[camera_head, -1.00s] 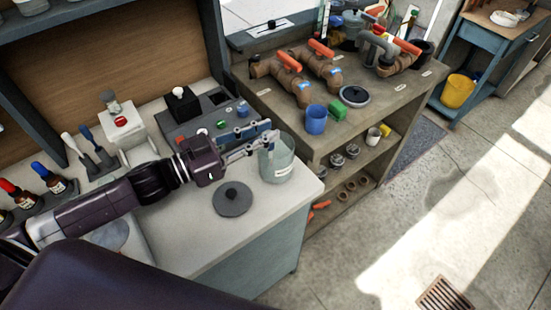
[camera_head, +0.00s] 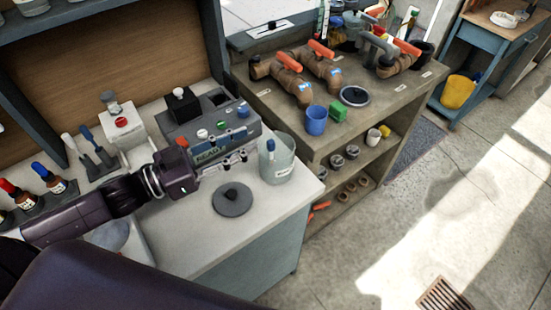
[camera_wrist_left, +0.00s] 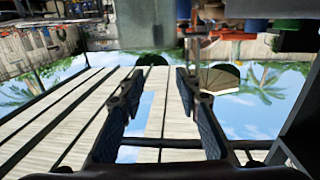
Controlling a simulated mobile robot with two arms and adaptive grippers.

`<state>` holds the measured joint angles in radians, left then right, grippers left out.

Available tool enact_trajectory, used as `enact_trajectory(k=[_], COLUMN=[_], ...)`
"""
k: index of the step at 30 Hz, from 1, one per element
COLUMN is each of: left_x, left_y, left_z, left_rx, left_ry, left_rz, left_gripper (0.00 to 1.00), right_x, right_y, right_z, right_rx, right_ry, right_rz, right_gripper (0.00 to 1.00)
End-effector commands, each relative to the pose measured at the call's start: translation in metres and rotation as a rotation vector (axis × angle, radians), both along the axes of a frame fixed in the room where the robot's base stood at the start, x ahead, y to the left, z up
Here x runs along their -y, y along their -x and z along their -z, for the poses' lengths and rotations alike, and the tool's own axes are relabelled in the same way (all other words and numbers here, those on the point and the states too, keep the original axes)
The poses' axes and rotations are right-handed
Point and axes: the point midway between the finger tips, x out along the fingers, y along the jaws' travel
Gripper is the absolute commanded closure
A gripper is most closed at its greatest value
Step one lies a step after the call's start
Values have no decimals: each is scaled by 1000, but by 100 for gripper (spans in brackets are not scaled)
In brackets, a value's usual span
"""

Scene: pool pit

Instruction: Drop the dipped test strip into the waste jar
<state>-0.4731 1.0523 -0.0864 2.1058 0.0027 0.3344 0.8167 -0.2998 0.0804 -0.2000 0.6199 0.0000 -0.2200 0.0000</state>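The waste jar (camera_head: 277,170) is a clear, open glass jar with a white label near the front right corner of the counter. The test strip (camera_head: 271,148) stands inside it, its blue end near the rim; its lower part is blurred through the glass. My left gripper (camera_head: 238,147) is just left of the jar, apart from it. In the left wrist view its two fingers (camera_wrist_left: 155,85) stand apart with nothing between them. A round grey lid (camera_head: 232,199) with a knob lies on the counter in front of the jar. My right gripper is not in view.
A grey meter box (camera_head: 207,125) with coloured buttons stands behind the gripper. Dropper bottles (camera_head: 48,178) stand at the far left. A bench (camera_head: 340,122) with pipe valves and a blue cup (camera_head: 316,120) is behind and right of the jar. The counter's front edge is close to the jar.

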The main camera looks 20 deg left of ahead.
Motion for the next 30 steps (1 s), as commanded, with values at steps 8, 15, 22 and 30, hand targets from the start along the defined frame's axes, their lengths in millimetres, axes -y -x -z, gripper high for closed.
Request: enact_trajectory(k=[8, 15, 22, 30], left_x=[-21, -37, -44, -44], left_y=[23, 39, 46, 46], left_z=[2, 1, 0, 0], left_rx=[-4, -3, -1, 0], left_ry=[-1, 0, 0, 0], left_rz=[-1, -1, 0, 0], left_gripper=[69, 69, 69, 69], right_x=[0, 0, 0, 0], right_y=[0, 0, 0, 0], right_z=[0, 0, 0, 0], right_rx=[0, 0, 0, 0], right_ry=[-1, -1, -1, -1], right_rz=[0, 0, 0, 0], right_gripper=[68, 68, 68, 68])
